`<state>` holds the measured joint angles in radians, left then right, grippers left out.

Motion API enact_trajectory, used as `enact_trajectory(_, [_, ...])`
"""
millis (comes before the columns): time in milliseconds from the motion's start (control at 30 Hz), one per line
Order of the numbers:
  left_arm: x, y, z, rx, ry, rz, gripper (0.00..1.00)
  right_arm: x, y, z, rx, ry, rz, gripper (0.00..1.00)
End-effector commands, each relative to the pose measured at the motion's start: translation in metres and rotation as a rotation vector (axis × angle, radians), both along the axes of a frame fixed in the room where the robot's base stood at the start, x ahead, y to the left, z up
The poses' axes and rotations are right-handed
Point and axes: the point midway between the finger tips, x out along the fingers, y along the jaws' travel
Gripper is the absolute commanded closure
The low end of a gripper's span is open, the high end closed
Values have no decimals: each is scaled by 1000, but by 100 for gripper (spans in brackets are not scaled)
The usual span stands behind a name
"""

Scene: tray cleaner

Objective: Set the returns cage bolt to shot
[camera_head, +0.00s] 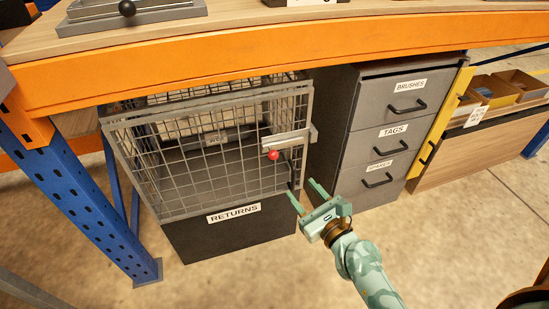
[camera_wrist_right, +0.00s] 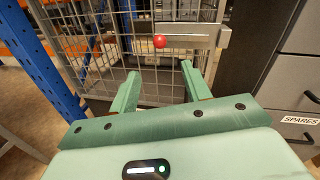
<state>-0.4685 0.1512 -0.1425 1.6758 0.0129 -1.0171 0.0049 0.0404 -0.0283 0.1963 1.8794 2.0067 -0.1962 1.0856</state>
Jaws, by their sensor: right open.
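The returns cage (camera_head: 205,160) is a wire mesh cage with a dark lower panel, under the orange-edged bench. Its bolt (camera_head: 290,139) is a grey metal bar with a red knob (camera_head: 273,155) at the upper right of the mesh front. In the right wrist view the bolt (camera_wrist_right: 195,38) and red knob (camera_wrist_right: 160,41) are straight ahead. My right gripper (camera_head: 301,187) is open and empty, below and slightly right of the knob, apart from it. In the wrist view the knob lies beyond and between the fingertips (camera_wrist_right: 160,68). My left gripper is not in view.
A grey drawer unit (camera_head: 340,140) with brushes, tags and spares labels stands close to the right of the cage. A blue upright (camera_head: 80,190) stands at left. The orange beam (camera_head: 200,68) overhangs the cage top. The floor in front is clear.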

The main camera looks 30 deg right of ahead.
Motion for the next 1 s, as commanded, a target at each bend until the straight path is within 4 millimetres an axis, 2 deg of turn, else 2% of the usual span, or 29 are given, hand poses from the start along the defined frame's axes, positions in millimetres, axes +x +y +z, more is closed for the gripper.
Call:
enact_trajectory(33, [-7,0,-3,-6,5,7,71,12,0,6,-1,-7,1,52])
enact_trajectory(233, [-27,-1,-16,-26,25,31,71,64,-2,4,-3,-5,2,52])
enact_trajectory(400, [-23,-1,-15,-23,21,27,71,104,-4,0,-4,-1,1,52])
enact_trajectory(500, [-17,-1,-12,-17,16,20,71,120,-4,-1,-5,2,2,52])
enact_trajectory(700, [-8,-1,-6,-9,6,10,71,138,-4,-1,-5,2,2,52])
enact_trajectory(1000, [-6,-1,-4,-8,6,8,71,140,-5,0,-5,2,2,52])
